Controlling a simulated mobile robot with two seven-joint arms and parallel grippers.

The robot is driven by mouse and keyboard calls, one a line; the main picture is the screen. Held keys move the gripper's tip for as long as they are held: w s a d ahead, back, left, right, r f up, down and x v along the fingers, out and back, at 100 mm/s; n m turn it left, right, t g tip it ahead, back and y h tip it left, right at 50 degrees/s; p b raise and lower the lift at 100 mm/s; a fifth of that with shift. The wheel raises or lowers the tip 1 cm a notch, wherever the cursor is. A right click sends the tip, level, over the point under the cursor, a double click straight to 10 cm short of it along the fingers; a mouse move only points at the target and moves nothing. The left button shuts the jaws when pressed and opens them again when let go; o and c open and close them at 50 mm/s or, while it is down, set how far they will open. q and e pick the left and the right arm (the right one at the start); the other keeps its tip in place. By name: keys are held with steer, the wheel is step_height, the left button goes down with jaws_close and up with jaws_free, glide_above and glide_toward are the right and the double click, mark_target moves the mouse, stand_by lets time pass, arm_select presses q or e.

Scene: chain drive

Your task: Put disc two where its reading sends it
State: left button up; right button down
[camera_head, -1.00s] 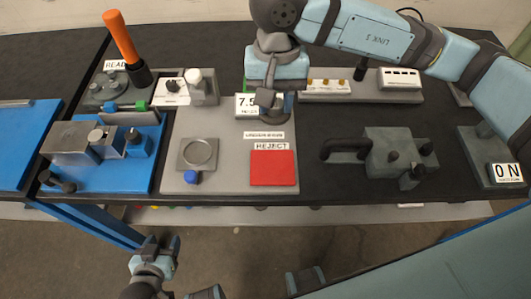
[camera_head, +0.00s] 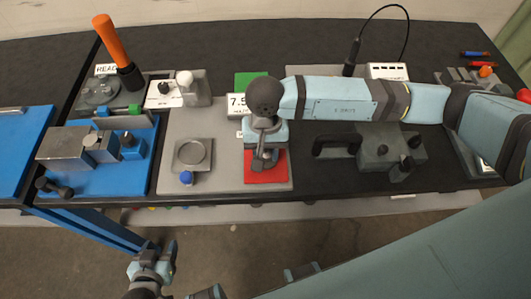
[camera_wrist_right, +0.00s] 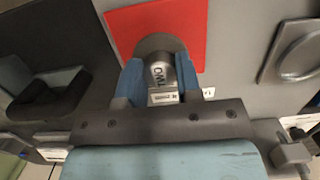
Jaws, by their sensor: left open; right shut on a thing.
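Disc two (camera_wrist_right: 159,68) is a grey disc marked TWO, upside down in the right wrist view. My right gripper (camera_wrist_right: 160,82) is shut on it, with a blue finger on each side. In the head view my right gripper (camera_head: 263,163) is over the red REJECT square (camera_head: 279,178) and covers part of it. The red square (camera_wrist_right: 118,22) also shows behind the disc in the wrist view. I cannot tell whether the disc touches it. A display (camera_head: 237,103) starts with 7.5, its right side hidden by my arm. My left gripper (camera_head: 158,252) is open and empty, below the table edge.
A green square (camera_head: 252,79) lies behind my right wrist. A grey plate with a round recess (camera_head: 193,153) and a blue knob (camera_head: 186,178) are left of the red square. A dark grey block with a handle (camera_head: 385,150) stands to the right. An orange-handled lever (camera_head: 115,45) rises at back left.

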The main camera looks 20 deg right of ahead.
arm_select(q)
steer(key=shift+r, duration=0.3)
arm_select(e)
steer(key=shift+f, duration=1.1)
steer(key=shift+f, duration=0.25)
steer(key=c, duration=0.8)
jaws_free()
steer(key=shift+r, duration=0.1)
arm_select(q)
steer(key=shift+f, duration=0.15)
arm_select(e)
steer(key=shift+r, duration=0.2)
steer(key=shift+w+r, duration=0.1)
steer(key=shift+r, duration=0.15)
arm_select(q)
steer(key=shift+w+d+f+b, duration=0.1)
steer(key=shift+f+b, duration=0.35)
steer(key=shift+b, duration=0.35)
arm_select(e)
steer(key=r, duration=0.3)
steer(key=w+r, duration=0.1)
steer(key=r, duration=0.7)
steer(key=shift+w+d+r, duration=0.15)
steer(key=shift+w+d, duration=0.1)
